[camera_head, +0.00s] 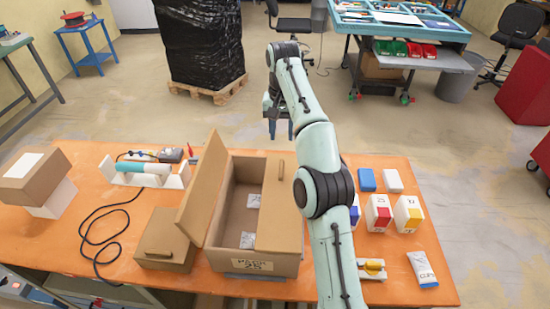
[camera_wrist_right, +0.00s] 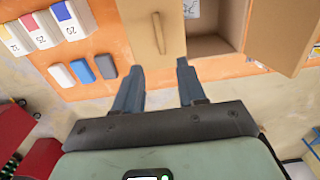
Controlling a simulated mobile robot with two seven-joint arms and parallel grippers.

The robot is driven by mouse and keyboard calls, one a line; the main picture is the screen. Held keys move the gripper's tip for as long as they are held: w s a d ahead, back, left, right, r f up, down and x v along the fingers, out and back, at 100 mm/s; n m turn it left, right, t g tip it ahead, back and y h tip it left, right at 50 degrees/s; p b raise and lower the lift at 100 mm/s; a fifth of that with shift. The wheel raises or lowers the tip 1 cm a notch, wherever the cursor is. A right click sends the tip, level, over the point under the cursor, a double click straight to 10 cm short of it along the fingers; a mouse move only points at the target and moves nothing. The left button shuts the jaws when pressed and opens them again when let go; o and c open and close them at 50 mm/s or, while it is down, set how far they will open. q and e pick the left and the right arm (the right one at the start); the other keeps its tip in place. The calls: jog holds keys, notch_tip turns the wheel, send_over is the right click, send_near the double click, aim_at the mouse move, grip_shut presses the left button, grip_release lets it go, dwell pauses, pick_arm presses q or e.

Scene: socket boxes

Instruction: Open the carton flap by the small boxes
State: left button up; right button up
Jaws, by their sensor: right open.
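The open-topped cardboard carton (camera_head: 242,262) stands mid-table. Its left flap (camera_head: 203,187) stands up, leaning outward. Its right flap (camera_head: 277,205), on the small boxes' side, lies flat over the right part of the opening. That flap (camera_wrist_right: 145,25) and its handle (camera_wrist_right: 158,33) also show in the wrist view. My right gripper (camera_head: 279,130) is beyond the table's far edge; in the wrist view its fingers (camera_wrist_right: 160,72) are apart and empty, pointing towards the flap without touching it. My left gripper is not in view.
Small boxes, including a red-and-white one (camera_head: 379,213) and a blue one (camera_head: 366,180), stand right of the carton. My right arm hides part of that area. A smaller brown box (camera_head: 165,243) and a black cable (camera_head: 90,220) lie to the left.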

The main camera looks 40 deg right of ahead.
aim_at(282, 168)
notch_tip(282, 168, down, 13)
jog(key=shift+s, duration=0.1)
dwell(0.5)
grip_shut()
